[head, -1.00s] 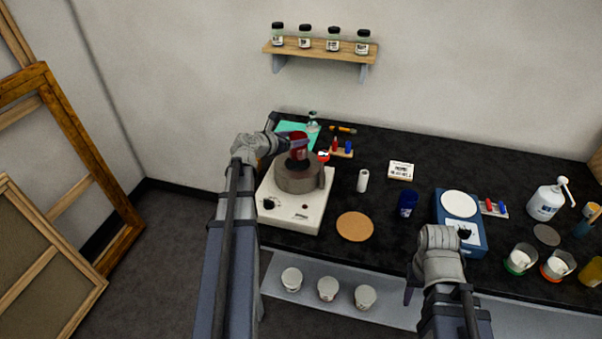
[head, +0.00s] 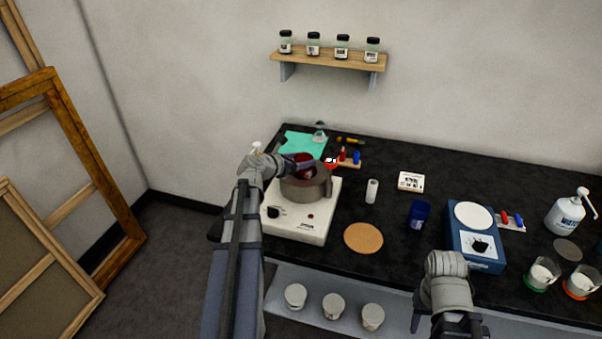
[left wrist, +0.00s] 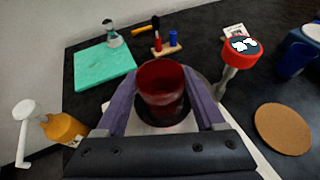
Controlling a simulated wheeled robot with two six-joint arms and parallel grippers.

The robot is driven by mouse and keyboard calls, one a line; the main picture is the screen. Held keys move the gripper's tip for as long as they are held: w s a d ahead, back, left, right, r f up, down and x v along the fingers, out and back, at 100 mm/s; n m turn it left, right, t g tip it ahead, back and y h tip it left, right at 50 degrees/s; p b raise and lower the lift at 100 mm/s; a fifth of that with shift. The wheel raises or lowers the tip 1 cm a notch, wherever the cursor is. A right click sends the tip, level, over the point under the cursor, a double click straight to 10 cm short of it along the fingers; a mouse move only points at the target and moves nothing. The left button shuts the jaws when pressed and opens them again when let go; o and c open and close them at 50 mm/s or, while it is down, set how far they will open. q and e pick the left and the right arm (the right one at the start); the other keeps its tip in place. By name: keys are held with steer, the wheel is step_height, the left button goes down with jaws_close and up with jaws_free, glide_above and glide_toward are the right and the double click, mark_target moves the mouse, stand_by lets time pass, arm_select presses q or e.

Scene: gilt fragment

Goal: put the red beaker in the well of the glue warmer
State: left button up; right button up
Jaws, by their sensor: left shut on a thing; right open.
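The red beaker (head: 304,162) is upright between the fingers of my left gripper (head: 297,161), which is shut on it. Its lower part is hidden by the rim of the grey-brown pot of the glue warmer (head: 308,187), so it appears partly inside the well. In the left wrist view the beaker (left wrist: 162,88) sits between both fingers of the gripper (left wrist: 160,100), with the dark well around its base. I cannot tell whether it touches the bottom. The warmer's white base (head: 295,222) has a black knob. My right gripper (head: 418,315) is open, low near the table's front.
A red-topped dial (left wrist: 241,52) rises beside the well. A teal mat (head: 303,144), a cork disc (head: 363,238), a white cylinder (head: 372,190) and a blue cup (head: 419,213) stand around the warmer. A blue scale-like device (head: 475,238) is further right.

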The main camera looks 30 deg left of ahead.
arm_select(q)
steer(key=shift+f+b, duration=1.75)
steer(key=shift+f, duration=0.1)
steer(key=shift+f, duration=0.1)
steer(key=o, duration=1.1)
steer(key=shift+r, duration=0.3)
steer(key=p+v, duration=0.4)
steer(key=v, duration=0.8)
steer(key=shift+p, duration=0.3)
